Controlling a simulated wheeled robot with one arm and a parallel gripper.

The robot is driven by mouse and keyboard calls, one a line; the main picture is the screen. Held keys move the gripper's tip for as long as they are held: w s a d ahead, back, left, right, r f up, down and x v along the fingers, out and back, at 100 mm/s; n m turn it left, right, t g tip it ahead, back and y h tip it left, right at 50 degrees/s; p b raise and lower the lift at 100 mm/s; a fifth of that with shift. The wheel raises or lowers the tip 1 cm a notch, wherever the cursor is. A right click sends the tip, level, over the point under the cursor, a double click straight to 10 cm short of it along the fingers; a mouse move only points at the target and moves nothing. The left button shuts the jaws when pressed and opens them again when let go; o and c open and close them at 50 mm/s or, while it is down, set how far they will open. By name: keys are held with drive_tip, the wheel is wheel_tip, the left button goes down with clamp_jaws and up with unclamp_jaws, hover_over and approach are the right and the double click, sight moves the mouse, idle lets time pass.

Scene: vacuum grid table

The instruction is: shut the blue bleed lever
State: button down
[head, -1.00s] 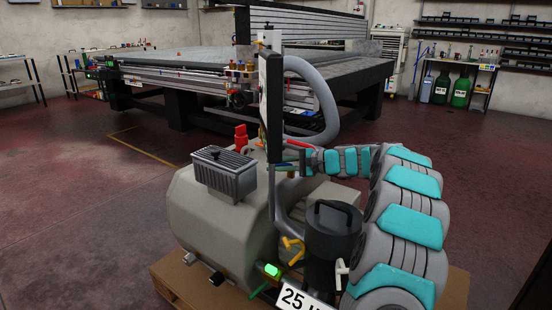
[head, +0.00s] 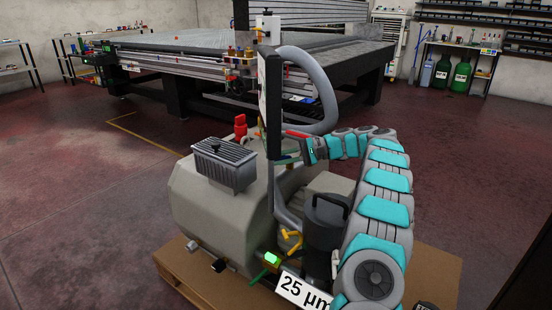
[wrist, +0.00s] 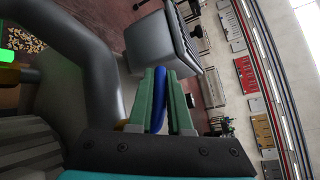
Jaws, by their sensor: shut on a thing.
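The blue bleed lever (wrist: 159,98) shows in the wrist view as a narrow blue bar between the two green fingers of my gripper (wrist: 161,95). The fingers are shut on it. Its far end shows near the fingertips, and its pivot is hidden. In the head view my gripper (head: 288,158) is at the dark upright panel (head: 274,105) above the pump, and only part of a green finger shows. I cannot make out the blue lever there; the panel and my gripper cover that spot.
The beige pump tank (head: 225,215) stands on a wooden pallet (head: 435,262). A grey hose (head: 325,95) loops behind the panel and shows large at left in the wrist view (wrist: 90,70). A ribbed box (head: 225,163), red handle (head: 240,125) and black canister (head: 326,225) are close by.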

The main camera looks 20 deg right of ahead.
drive_tip(key=shift+s+d+f+n+g, duration=0.1)
drive_tip(key=shift+s+f+n+g, duration=0.15)
drive_tip(key=shift+n+g, duration=0.35)
drive_tip(key=shift+s+r+g, duration=0.1)
drive_tip(key=shift+r+g, duration=0.1)
drive_tip(key=shift+g, duration=0.2)
idle(0.3)
drive_tip(key=c, duration=0.8)
unclamp_jaws()
drive_tip(key=shift+c, duration=0.2)
drive_tip(key=shift+a+r+t, duration=0.15)
drive_tip(key=shift+a+t, duration=0.05)
drive_tip(key=shift+t, duration=0.1)
drive_tip(key=shift+w+m+t, duration=0.4)
drive_tip(key=shift+m+t, duration=0.4)
drive_tip(key=shift+t, duration=0.2)
